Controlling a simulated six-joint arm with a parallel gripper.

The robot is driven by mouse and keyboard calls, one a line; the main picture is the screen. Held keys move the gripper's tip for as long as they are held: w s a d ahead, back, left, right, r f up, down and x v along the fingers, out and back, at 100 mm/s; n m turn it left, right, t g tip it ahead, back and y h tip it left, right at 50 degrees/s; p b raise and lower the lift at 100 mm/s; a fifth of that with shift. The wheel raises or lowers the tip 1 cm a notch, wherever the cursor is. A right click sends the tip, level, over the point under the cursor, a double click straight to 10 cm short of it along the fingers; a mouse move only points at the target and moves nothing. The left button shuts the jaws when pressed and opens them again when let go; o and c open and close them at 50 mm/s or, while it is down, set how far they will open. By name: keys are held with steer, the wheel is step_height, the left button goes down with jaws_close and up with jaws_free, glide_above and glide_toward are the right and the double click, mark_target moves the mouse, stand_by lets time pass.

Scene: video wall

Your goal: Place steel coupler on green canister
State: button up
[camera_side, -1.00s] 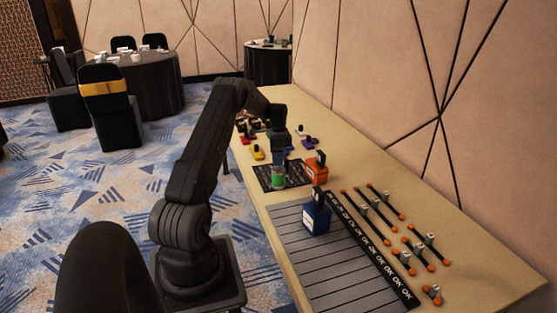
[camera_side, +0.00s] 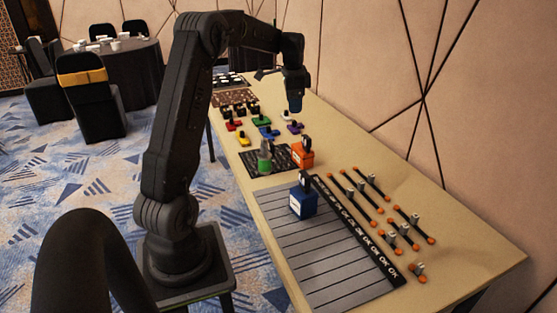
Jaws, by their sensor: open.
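My gripper (camera_side: 295,107) is open and points down, above and behind the canister to the right. It is clear of the canister, and nothing shows between its fingers, which are small and dark here.
An orange canister (camera_side: 303,158) stands just right of the mat. A blue canister (camera_side: 303,204) stands on the grey slatted panel (camera_side: 325,262) in front. Several orange-ended rods (camera_side: 356,191) lie at right. Coloured parts (camera_side: 264,121) sit behind the mat. The table's right edge borders a wall.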

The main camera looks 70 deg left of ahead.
steer(key=s+d+r+n+t, duration=0.15)
steer(key=d+r, duration=0.25)
steer(key=d, duration=0.7)
steer(key=s+d+r+t, duration=0.1)
steer(key=s+d+r, duration=0.2)
steer(key=d, duration=0.8)
steer(key=s+d+f+n+t+h, duration=0.1)
steer(key=s+d+f+n+t, duration=0.1)
steer(key=s+d, duration=1.2)
steer(key=shift+s+d+f, duration=0.2)
steer(key=shift+d+f, duration=0.05)
steer(key=shift+f, duration=0.35)
